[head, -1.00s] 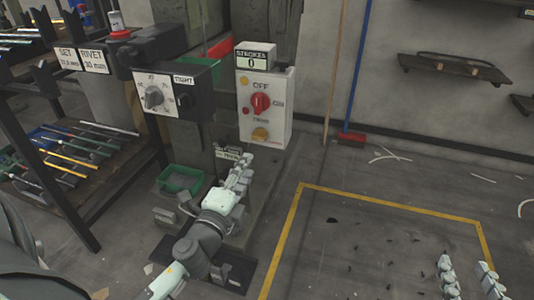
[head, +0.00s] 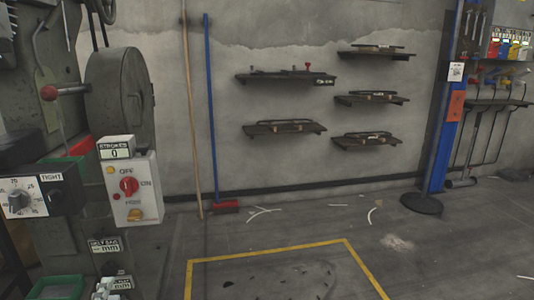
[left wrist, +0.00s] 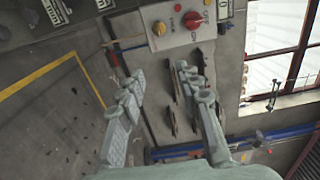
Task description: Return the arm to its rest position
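My left gripper (head: 112,288) shows only its fingertips at the bottom edge of the head view, below the press controls. In the left wrist view the two fingers of my left gripper (left wrist: 160,88) stand apart, with nothing between them. The white control box (head: 146,205) has a red knob (head: 129,187) and a counter (head: 115,148) reading 0. This box also shows beyond the fingertips in the left wrist view (left wrist: 174,38). My right gripper is in neither current view.
The rivet press (head: 122,95) and dial box (head: 50,202) stand at left, with a green bin (head: 58,288) below. Wall shelves (head: 285,79) and a blue pole (head: 209,120) are behind. The yellow-marked floor (head: 265,251) is mostly open, with small debris.

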